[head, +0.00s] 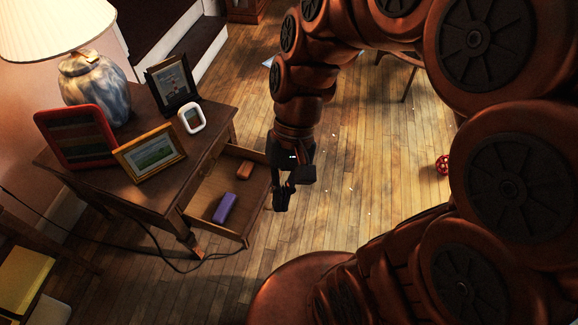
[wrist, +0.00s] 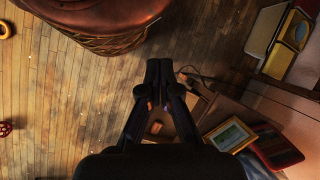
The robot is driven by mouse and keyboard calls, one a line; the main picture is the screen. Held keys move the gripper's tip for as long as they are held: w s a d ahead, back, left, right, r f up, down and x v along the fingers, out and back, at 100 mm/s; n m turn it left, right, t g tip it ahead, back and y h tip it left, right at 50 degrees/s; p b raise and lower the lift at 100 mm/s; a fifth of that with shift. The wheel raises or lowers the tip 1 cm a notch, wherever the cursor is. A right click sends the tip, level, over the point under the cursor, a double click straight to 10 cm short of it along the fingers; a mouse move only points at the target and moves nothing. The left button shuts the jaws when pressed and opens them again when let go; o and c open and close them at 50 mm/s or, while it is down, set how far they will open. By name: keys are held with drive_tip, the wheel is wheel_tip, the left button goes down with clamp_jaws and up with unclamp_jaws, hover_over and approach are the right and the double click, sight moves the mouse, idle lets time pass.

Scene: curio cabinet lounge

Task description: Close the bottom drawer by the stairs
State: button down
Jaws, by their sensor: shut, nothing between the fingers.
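In the head view the bottom drawer (head: 213,204) of a small wooden side table (head: 160,195) is pulled out to the right. A purple box-like item (head: 225,208) and a small orange-brown item (head: 245,169) lie in it. The stairs (head: 185,30) rise behind the table. My gripper (head: 282,198) is shut and empty, pointing down just to the right of the drawer front. I cannot tell whether it touches the front. In the wrist view my gripper (wrist: 159,66) covers most of the drawer, and the orange-brown item (wrist: 155,127) shows between its fingers.
On the table stand a lamp (head: 93,88), a red frame (head: 75,137), a yellow frame (head: 149,155), a black frame (head: 173,84) and a white frame (head: 191,117). A cable (head: 140,252) runs on the floor by the table leg. A red ball (head: 443,165) lies right on open wooden floor.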

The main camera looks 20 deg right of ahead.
drive_tip(key=w+d+f+m+t+y+b, duration=0.2)
drive_tip(key=w+f+m+y+b, duration=0.5)
drive_tip(key=w+f, duration=0.55)
drive_tip(key=w+d+f+m+t+y+b, duration=0.2)
drive_tip(key=w+f+m+y+b, duration=0.3)
drive_tip(key=w+f+b, duration=0.7)
drive_tip(key=w+d+f+m+t+h+b, duration=0.1)
drive_tip(key=w+d+f+m+t+b, duration=0.2)
drive_tip(key=d+f, duration=0.65)
drive_tip(key=w+d+f+m+t+h+b, duration=0.1)
drive_tip(key=w+d+f+m+t+b, duration=0.15)
drive_tip(key=d+f+m+t, duration=0.45)
drive_tip(key=w+d+f+m+t+h+b, duration=0.1)
drive_tip(key=w+d+f+m+t+b, duration=0.15)
drive_tip(key=d+f, duration=0.85)
drive_tip(key=f+b+x, duration=0.1)
drive_tip(key=b+x, duration=0.2)
drive_tip(key=x, duration=1.2)
drive_tip(key=shift+s+a, duration=0.25)
drive_tip(key=shift+a, duration=0.2)
drive_tip(key=shift+f+g, duration=0.1)
drive_tip(key=shift+g, duration=0.15)
